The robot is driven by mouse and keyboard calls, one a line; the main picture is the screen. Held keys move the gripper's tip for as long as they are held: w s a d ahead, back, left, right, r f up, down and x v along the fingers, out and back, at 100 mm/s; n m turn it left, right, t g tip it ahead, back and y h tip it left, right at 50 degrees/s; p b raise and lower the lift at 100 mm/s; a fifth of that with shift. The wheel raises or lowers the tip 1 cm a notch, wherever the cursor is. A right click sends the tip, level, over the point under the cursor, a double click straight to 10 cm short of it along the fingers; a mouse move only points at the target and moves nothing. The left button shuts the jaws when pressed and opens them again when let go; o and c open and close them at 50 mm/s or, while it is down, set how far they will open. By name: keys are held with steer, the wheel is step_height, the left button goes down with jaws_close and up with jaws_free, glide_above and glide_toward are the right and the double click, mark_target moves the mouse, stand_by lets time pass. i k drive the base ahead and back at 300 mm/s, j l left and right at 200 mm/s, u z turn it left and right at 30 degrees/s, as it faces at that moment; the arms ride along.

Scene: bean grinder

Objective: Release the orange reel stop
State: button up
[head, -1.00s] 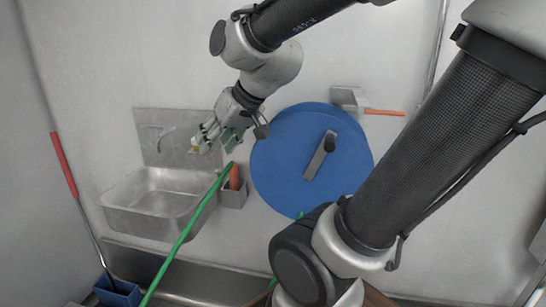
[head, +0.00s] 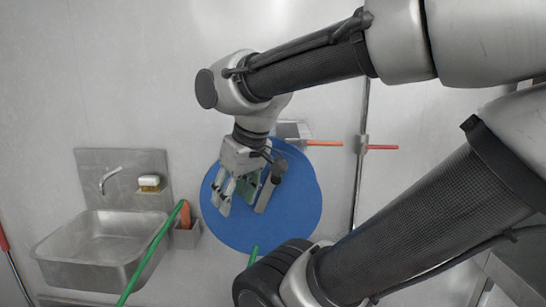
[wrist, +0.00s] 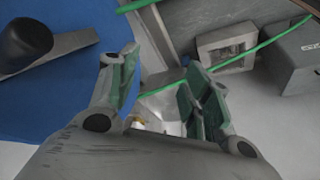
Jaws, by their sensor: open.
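The orange lever (head: 324,143) sticks out level to the right from a grey metal bracket (head: 290,131) at the top right of the blue reel (head: 300,210). The orange lever is not visible in the wrist view. My gripper (head: 236,196) is open and empty in front of the reel's left part, below and left of the lever. In the wrist view, my gripper (wrist: 165,97) has its two green-padded fingers apart with nothing between them. The blue reel (wrist: 60,95) fills the left side there.
The reel's crank has a black knob (wrist: 25,43). A vertical pipe (head: 360,180) with a red handle (head: 383,147) stands right of the lever. A steel sink (head: 100,245) and a holder (head: 187,235) with an orange item are on the left. A green hose (head: 150,250) runs beside them.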

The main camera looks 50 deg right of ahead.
mark_target(311, 143)
steer(key=k+l+z, duration=0.1)
steer(key=z, duration=0.35)
steer(key=l+z, duration=0.15)
steer(key=z, duration=0.15)
steer(key=i+l+z, duration=0.1)
steer(key=z, duration=0.2)
steer(key=i+z, duration=0.1)
steer(key=i, duration=0.15)
